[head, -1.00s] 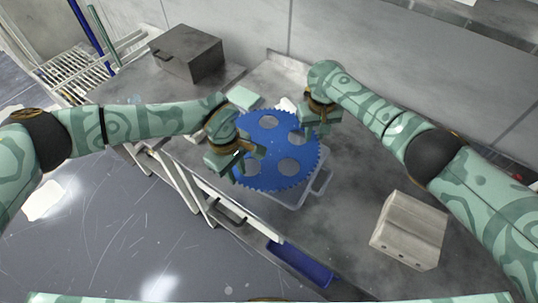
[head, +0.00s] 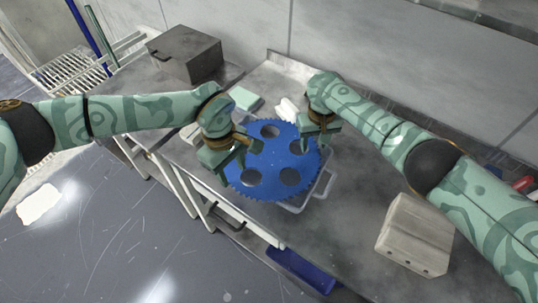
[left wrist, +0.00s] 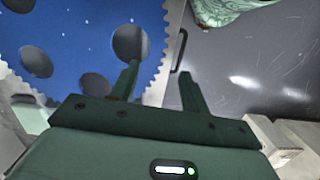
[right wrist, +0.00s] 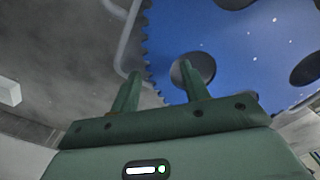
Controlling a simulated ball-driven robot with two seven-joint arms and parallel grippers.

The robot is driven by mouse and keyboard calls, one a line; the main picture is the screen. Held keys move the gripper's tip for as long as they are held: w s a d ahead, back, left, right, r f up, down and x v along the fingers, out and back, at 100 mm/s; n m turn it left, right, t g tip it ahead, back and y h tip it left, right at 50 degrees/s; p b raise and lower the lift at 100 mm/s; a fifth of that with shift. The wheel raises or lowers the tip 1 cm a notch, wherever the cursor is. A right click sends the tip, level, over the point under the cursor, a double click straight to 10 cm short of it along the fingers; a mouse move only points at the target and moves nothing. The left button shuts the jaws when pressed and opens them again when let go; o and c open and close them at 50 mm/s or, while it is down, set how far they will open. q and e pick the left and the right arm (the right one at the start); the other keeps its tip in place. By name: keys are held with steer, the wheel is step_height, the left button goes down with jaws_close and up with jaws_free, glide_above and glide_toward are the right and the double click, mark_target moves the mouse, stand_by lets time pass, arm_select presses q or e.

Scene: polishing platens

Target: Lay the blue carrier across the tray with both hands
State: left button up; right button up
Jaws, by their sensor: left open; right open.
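The blue carrier (head: 270,156), a toothed disc with several round holes, lies flat over the pale tray (head: 318,194), covering most of it. The tray's rim and handle show at the lower right. My left gripper (head: 232,168) is open at the carrier's left edge. In the left wrist view, one finger overlaps the carrier (left wrist: 70,40) and the other is beyond its teeth. My right gripper (head: 318,138) is open at the upper right edge. In the right wrist view, its fingers straddle the toothed edge of the carrier (right wrist: 230,45). Contact with the carrier cannot be told.
A dark box (head: 186,54) stands at the back left. A pale green block (head: 245,98) and a white object (head: 287,108) lie behind the carrier. A grey block (head: 415,235) stands at the right. A blue bin (head: 302,270) is below the bench's front edge.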

steer(key=shift+r, duration=0.1)
arm_select(q)
step_height(320, 180, up, 7)
steer(key=shift+w+a, duration=0.25)
steer(key=shift+a, duration=0.05)
arm_select(e)
step_height(320, 180, up, 12)
steer(key=shift+f, duration=0.2)
